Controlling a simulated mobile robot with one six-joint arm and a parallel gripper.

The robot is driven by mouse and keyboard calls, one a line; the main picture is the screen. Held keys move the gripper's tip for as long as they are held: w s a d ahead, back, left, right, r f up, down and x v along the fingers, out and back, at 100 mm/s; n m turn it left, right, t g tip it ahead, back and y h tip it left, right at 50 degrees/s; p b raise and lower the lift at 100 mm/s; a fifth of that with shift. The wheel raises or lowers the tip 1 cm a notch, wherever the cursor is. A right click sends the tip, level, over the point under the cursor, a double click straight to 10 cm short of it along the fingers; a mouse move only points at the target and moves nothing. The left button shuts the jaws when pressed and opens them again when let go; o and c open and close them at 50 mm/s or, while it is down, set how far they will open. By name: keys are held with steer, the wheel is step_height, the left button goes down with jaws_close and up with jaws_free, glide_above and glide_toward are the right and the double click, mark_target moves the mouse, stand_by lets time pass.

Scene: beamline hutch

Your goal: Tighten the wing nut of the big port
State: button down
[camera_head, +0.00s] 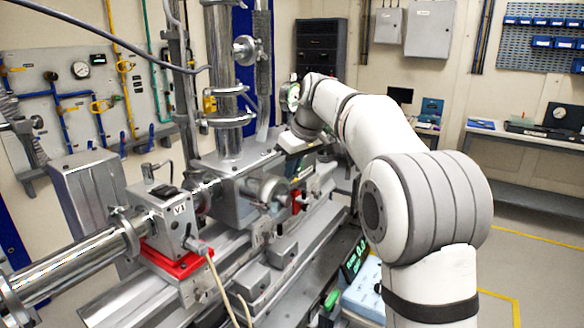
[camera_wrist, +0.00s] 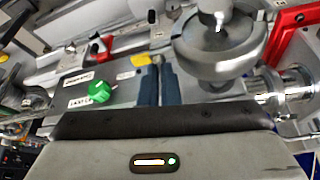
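The big port appears to be the round grey metal flange (camera_head: 268,188) on the side of the chamber, with a red clamp (camera_head: 297,201) beside it. In the wrist view the round flange (camera_wrist: 220,62) is at the upper right, and the red clamp (camera_wrist: 288,38) is at the right edge. I cannot make out the wing nut clearly. My gripper (camera_wrist: 160,68) points toward the area just left of the flange, apart from it in the picture. Its two dark fingers are together, with nothing visible between them. In the head view the fingertips are hard to make out.
A grey panel in the wrist view carries a green knob (camera_wrist: 99,92) and labels, with a yellow tag (camera_wrist: 141,60) near the fingers. A valve block marked V1 (camera_head: 172,225) sits on a red base (camera_head: 178,263). A vertical metal column (camera_head: 222,80) rises behind. Floor at right is clear.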

steer(key=m, duration=0.2)
steer(key=m+h+p, duration=0.1)
steer(key=m+t+h, duration=0.1)
steer(key=m, duration=0.1)
steer(key=shift+s+a+r+m, duration=0.1)
steer(key=shift+a+m, duration=0.15)
steer(key=shift+m, duration=0.05)
steer(key=m, duration=0.1)
steer(key=m+h+p, duration=0.1)
steer(key=m, duration=0.1)
steer(key=m+h+p, duration=0.1)
steer(key=m, duration=0.1)
steer(key=shift+a, duration=0.3)
steer(key=m+h+p, duration=0.1)
steer(key=m, duration=0.2)
steer(key=m+h+p, duration=0.1)
steer(key=m, duration=0.1)
steer(key=shift+a+r+m+g+p, duration=0.1)
steer(key=shift+a+m+g+p, duration=0.1)
steer(key=shift+m+g+p, duration=0.2)
steer(key=m+p, duration=0.1)
steer(key=m, duration=0.1)
steer(key=m+g+h, duration=0.1)
steer(key=m+p, duration=0.1)
steer(key=m, duration=0.1)
steer(key=shift+w+a+m+g+p, duration=0.1)
steer(key=shift+w+m+g+p, duration=0.2)
steer(key=shift+w+g+p, duration=0.1)
steer(key=c, duration=2.1)
jaws_free()
